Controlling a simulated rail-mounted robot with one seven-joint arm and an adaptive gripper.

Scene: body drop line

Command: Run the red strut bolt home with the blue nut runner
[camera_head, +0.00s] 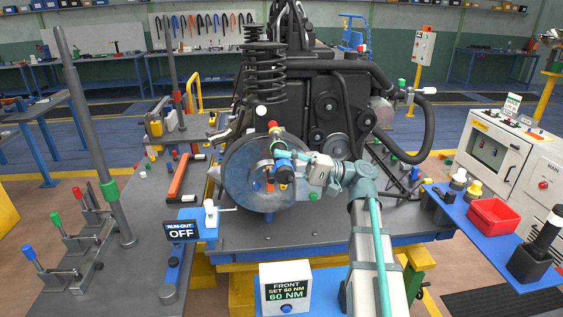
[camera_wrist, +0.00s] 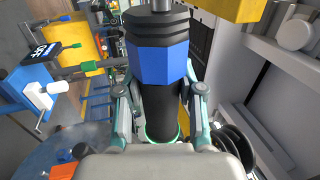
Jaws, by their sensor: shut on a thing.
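The blue nut runner, with a blue body and a black grip, fills the middle of the wrist view (camera_wrist: 158,62). My gripper (camera_wrist: 160,95) is shut on it, one finger on each side. In the head view my gripper (camera_head: 284,166) is in front of the brake disc (camera_head: 240,190), with the tool partly hidden by my wrist. A red-capped piece, likely the red strut bolt (camera_head: 273,126), shows just above my gripper, below the black coil spring strut (camera_head: 264,75). The tool's socket end runs out of the top of the wrist view, so I cannot tell whether it touches a bolt.
A "RUN-OUT OFF" gauge (camera_head: 182,231) stands left of the disc. The engine (camera_head: 325,110) and hoses crowd the back. A blue shelf at right holds a red bin (camera_head: 493,214). Levers and posts stand at left.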

